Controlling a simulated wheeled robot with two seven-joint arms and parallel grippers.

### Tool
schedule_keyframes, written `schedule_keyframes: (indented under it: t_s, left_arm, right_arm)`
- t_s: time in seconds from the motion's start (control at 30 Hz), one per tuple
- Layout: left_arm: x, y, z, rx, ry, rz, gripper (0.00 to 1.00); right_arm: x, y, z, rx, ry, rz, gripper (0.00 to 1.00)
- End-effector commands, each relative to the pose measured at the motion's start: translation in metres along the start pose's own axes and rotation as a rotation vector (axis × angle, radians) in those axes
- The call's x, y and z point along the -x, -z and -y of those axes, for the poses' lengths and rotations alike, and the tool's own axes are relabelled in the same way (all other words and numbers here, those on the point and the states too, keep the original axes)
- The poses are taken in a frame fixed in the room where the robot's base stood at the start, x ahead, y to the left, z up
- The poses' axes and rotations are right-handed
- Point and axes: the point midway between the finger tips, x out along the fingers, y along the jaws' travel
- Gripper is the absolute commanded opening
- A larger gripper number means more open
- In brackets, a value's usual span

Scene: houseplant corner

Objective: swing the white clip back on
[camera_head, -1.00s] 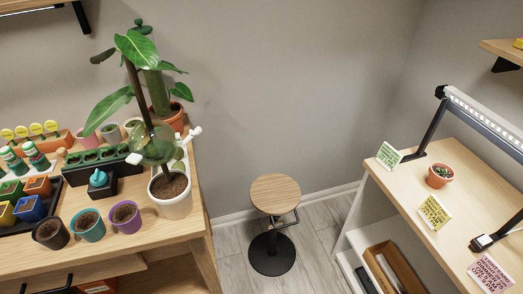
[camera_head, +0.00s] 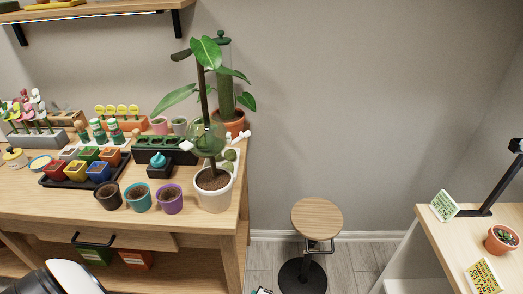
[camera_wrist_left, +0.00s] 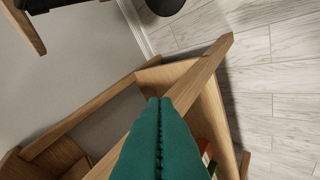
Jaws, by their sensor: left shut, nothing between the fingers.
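A tall plant (camera_head: 206,90) with big green leaves stands in a white pot (camera_head: 213,190) near the table's right end. A clear green globe (camera_head: 206,138) sits around its stem. A small white piece (camera_head: 186,146) shows at the globe's left side, and a white bone-shaped piece (camera_head: 241,137) shows to its right. I cannot tell which is the clip, or whether either is fastened. My left gripper (camera_wrist_left: 160,103), with green fingers, is shut and empty in the left wrist view, away from the plant, over the table frame. My right gripper is not in view.
A wooden table (camera_head: 60,205) holds a black tray (camera_head: 56,182) of small pots, and black, teal and purple pots before the plant. A cactus in an orange pot (camera_head: 233,123) is close behind it. A round stool (camera_head: 317,217) stands right of the table.

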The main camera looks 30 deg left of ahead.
Motion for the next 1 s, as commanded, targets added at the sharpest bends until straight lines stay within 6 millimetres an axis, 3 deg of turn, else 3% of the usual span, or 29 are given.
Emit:
schedule_keyframes:
  t_s: [0.03,0.2,0.3,0.4,0.5,0.63,0.77,1.0]
  left_arm:
    - [0.006,0.004,-0.045,-0.052,-0.102,-0.062,0.0]
    - [0.059,0.036,-0.178,-0.179,-0.406,-0.351,0.0]
    - [0.107,0.059,-0.241,-0.192,-0.558,-0.547,0.0]
    - [0.159,0.082,-0.285,-0.166,-0.673,-0.732,0.0]
    - [0.203,0.1,-0.31,-0.121,-0.749,-0.882,0.0]
    - [0.241,0.115,-0.324,-0.067,-0.8,-1.01,0.0]
    - [0.257,0.121,-0.328,-0.041,-0.818,-1.062,0.0]
    - [0.259,0.122,-0.329,-0.039,-0.821,-1.068,0.0]
  right_arm:
    - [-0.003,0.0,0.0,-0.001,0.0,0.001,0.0]
    - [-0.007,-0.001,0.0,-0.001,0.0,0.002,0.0]
    - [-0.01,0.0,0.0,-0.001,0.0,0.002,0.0]
    - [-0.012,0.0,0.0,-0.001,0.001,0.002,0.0]
    - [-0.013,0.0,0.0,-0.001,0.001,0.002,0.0]
    - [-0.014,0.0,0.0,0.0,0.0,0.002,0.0]
    - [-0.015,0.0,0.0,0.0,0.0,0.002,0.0]
    - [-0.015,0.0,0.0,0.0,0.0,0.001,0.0]
